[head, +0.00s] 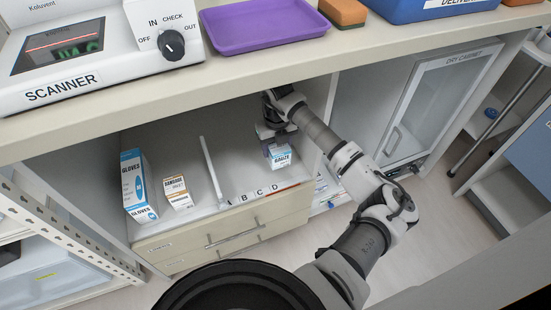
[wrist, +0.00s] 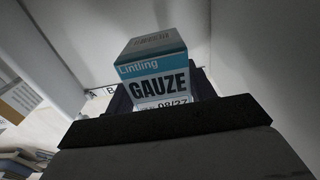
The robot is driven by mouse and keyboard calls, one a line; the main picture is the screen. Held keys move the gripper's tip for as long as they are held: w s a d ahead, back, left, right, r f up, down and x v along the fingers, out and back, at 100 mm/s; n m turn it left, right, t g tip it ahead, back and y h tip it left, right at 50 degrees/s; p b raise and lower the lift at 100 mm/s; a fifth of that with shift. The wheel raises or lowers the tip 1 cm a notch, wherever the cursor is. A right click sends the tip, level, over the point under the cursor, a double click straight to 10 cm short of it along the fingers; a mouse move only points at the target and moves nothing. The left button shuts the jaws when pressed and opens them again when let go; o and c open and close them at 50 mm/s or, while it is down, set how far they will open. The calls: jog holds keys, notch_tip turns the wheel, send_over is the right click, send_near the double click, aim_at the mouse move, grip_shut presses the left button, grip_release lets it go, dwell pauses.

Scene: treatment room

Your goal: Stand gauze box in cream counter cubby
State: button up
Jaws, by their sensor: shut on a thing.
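The gauze box (head: 281,157) is a small white box with a blue band, inside the cream counter cubby (head: 232,166) on the right part of its shelf. My gripper (head: 275,138) reaches in from the right and is shut on the gauze box. In the wrist view the gauze box (wrist: 158,77) shows its GAUZE label facing the camera, between the dark fingers. I cannot tell whether its bottom touches the shelf. The shelf front carries letters A to D, near the box.
A tall gloves box (head: 138,186) and a bandage box (head: 177,192) stand at the left of the cubby. A white upright divider (head: 211,168) separates them from the gauze side. Above are a scanner (head: 95,62) and a purple tray (head: 262,26). A dry cabinet (head: 437,95) is at right.

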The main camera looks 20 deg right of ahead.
jog(key=shift+f+b, duration=0.3)
jog(key=shift+f, duration=2.4)
jog(key=o, duration=1.1)
jog(key=shift+f, duration=0.1)
notch_tip(320, 180, up, 12)
jog(key=shift+r+p, duration=0.15)
jog(key=shift+p, duration=0.5)
jog(key=shift+s, duration=0.1)
